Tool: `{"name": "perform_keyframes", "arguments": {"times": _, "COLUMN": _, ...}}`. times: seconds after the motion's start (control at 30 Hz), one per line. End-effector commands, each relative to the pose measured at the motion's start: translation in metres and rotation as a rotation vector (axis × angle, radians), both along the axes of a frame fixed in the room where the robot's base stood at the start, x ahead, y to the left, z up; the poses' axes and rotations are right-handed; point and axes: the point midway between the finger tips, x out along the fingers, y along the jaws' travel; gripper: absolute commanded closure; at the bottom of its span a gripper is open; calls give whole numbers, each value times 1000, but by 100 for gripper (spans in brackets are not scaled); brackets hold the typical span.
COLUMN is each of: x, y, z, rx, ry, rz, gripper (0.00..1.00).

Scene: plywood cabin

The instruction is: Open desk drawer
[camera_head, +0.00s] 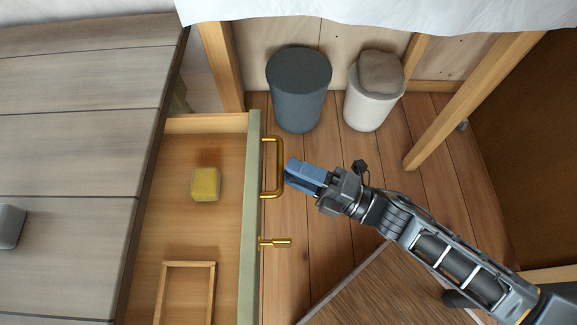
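The desk drawer (254,221) is pulled out from under the grey plank desk top (75,115), and its inside shows. Its front is a pale green panel with a gold bar handle (280,150) and a smaller gold fitting (276,243) below it in the picture. My gripper (288,173), with blue fingers, is just right of the bar handle, its tips pointing at it. I cannot tell whether the tips touch the handle or how far apart the fingers are. The drawer's near end runs out of view.
A yellow block (206,184) and a wooden frame (188,265) lie in the drawer. A dark bin (299,92) and a white bin (370,108) stand at the back. A brown wooden surface (372,292) is at the bottom. Plank floor shows between.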

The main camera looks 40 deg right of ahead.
Motion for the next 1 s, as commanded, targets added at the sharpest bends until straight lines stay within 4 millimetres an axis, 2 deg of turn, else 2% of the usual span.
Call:
{"name": "perform_keyframes", "arguments": {"times": 0.13, "x": -23, "y": -13, "z": -6, "rx": -1, "ry": 2, "rz": -2, "gripper": 60}}
{"name": "perform_keyframes", "arguments": {"times": 0.33, "x": -43, "y": -24, "z": -9, "rx": 0, "ry": 1, "rz": -1, "gripper": 60}}
{"name": "perform_keyframes", "arguments": {"times": 1.0, "x": -47, "y": -26, "z": -9, "rx": 0, "ry": 0, "rz": -1, "gripper": 60}}
